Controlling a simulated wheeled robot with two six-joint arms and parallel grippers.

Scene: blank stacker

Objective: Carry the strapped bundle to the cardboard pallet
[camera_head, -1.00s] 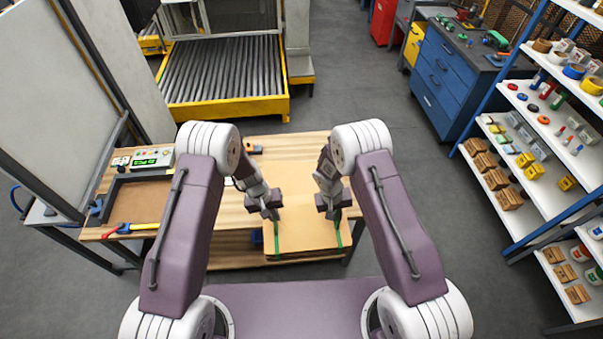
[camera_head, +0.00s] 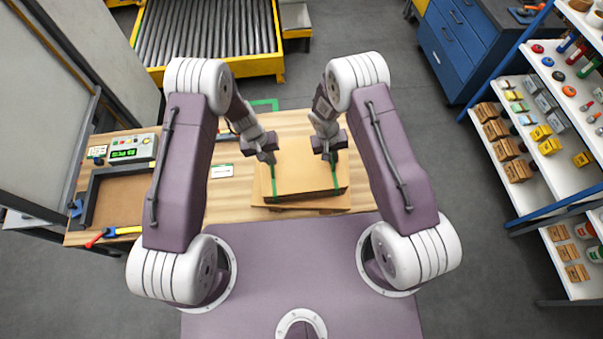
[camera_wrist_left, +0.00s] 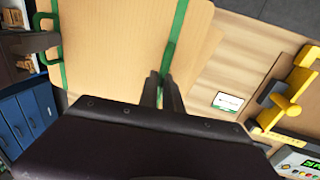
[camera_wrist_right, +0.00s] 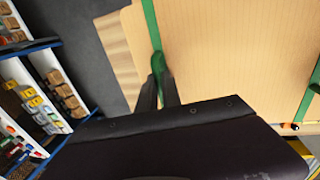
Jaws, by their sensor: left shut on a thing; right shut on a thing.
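The strapped bundle (camera_head: 300,168) is a flat stack of tan cardboard with two green straps, in front of me at the bench. My left gripper (camera_head: 268,158) is shut on the bundle's left strap, and my right gripper (camera_head: 328,155) is shut on its right strap. Both wrist views show closed fingers at a strap, the left gripper (camera_wrist_left: 163,88) and the right gripper (camera_wrist_right: 160,85). Cardboard that looks like the pallet (camera_head: 340,202) shows beneath the bundle, slightly turned from it. Whether the bundle touches it or hangs just above, I cannot tell.
A roller conveyor (camera_head: 205,40) stands behind. A blue cabinet (camera_head: 450,55) and stocked shelves (camera_head: 540,140) stand right.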

